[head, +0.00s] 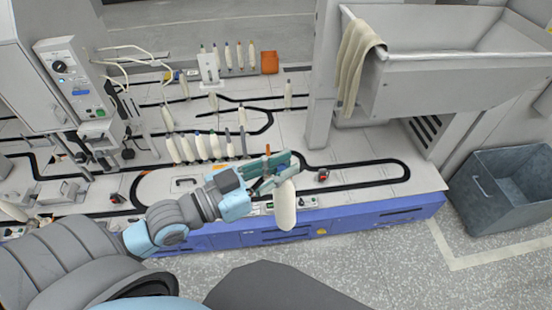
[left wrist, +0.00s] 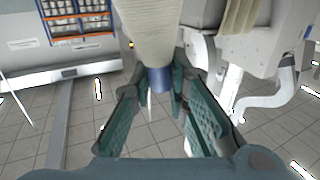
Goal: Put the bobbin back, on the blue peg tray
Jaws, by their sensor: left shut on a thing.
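My left gripper (head: 277,180) is over the front part of the machine top, shut on a cream bobbin (head: 285,208) that hangs down in front of the machine's front edge. In the left wrist view the bobbin (left wrist: 148,35) comes in from the top, with a blue tube end between the fingers (left wrist: 165,108). A row of several cream bobbins (head: 200,148) with coloured tips stands behind the gripper. I cannot make out for sure which part is the blue peg tray. My right gripper is not in view.
More bobbins (head: 228,56) stand at the back, beside an orange box (head: 269,62). A black track (head: 370,163) loops over the machine top. A grey hopper with a cloth (head: 360,50) stands at the right, above a grey bin (head: 500,185). A control box (head: 70,80) stands left.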

